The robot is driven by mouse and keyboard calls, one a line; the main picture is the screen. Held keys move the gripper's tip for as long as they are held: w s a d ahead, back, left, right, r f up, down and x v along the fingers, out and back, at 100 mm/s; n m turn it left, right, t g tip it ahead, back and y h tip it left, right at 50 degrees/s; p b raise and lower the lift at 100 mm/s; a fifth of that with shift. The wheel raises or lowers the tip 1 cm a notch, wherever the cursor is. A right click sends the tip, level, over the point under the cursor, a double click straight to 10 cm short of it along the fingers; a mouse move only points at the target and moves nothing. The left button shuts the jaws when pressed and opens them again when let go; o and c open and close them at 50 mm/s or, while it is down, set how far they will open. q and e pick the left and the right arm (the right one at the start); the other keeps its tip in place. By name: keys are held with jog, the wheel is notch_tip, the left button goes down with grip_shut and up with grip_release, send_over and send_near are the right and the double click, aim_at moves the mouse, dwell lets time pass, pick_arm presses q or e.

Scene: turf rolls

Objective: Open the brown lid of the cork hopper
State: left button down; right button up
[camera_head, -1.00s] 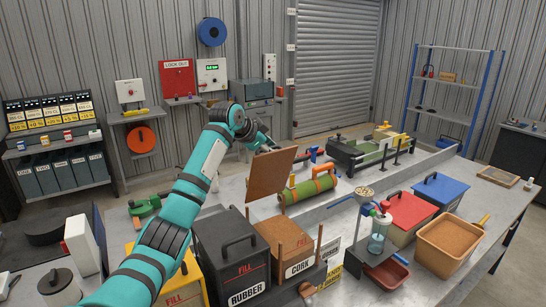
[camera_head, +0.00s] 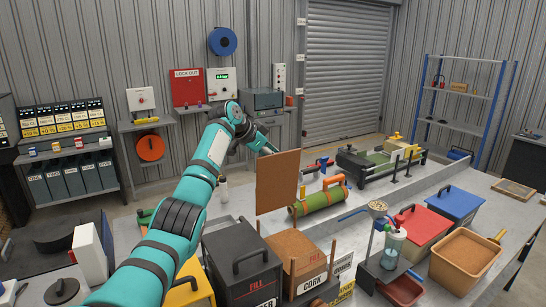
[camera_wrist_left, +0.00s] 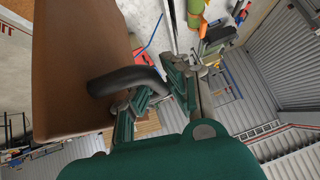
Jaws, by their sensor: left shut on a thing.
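The cork hopper (camera_head: 308,262) stands on the bench at the lower middle, with a CORK label on its front. Its brown lid (camera_head: 278,182) is raised, standing about upright above the hopper's back edge. My left arm reaches from the lower left to behind the lid. In the left wrist view my left gripper (camera_wrist_left: 150,95) is shut on the lid's dark curved handle (camera_wrist_left: 128,80), beside the lid's brown face (camera_wrist_left: 75,60). In the head view the lid hides the fingertips. My right gripper is in neither view.
The black rubber hopper (camera_head: 243,260) stands close on the left, its lid down. A green turf roll (camera_head: 318,201) lies behind the cork hopper. A red box (camera_head: 424,232) and a tan bin (camera_head: 466,258) stand to the right.

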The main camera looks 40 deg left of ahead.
pick_arm(q)
jog(key=c, duration=1.6)
grip_release()
jog(key=shift+r, duration=0.1)
jog(key=v, duration=1.2)
jog(key=shift+d, duration=0.1)
